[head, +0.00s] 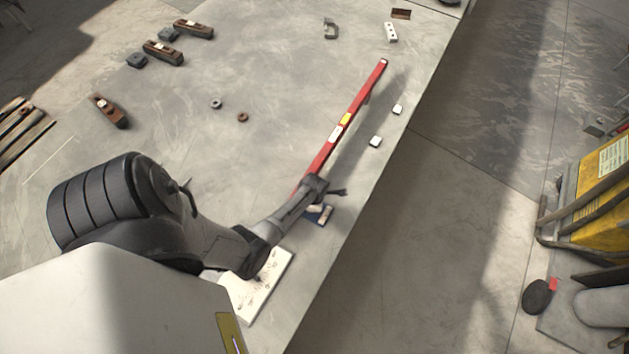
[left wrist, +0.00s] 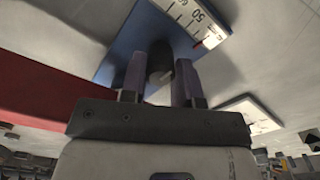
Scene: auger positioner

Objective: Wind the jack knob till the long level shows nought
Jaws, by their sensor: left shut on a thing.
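The long red level (head: 362,92) slants across the bench top, with a white label and a yellow patch midway; its reading is too small to make out. Its red side also shows in the left wrist view (left wrist: 40,105). My left gripper (head: 327,188) is at its near end. In the left wrist view my left fingers (left wrist: 160,82) are shut on the dark jack knob (left wrist: 159,60), one on each side. Behind it is the blue jack body (left wrist: 138,38), with a white scale (left wrist: 203,20) marked 50 and 60 and a red mark. My right gripper is out of view.
A white board (head: 262,285) lies beneath my left arm. Small white blocks (head: 376,141) sit right of the level. Wooden planes (head: 163,52), rings (head: 243,117) and a clamp (head: 330,29) lie farther off. The bench edge drops to floor at right.

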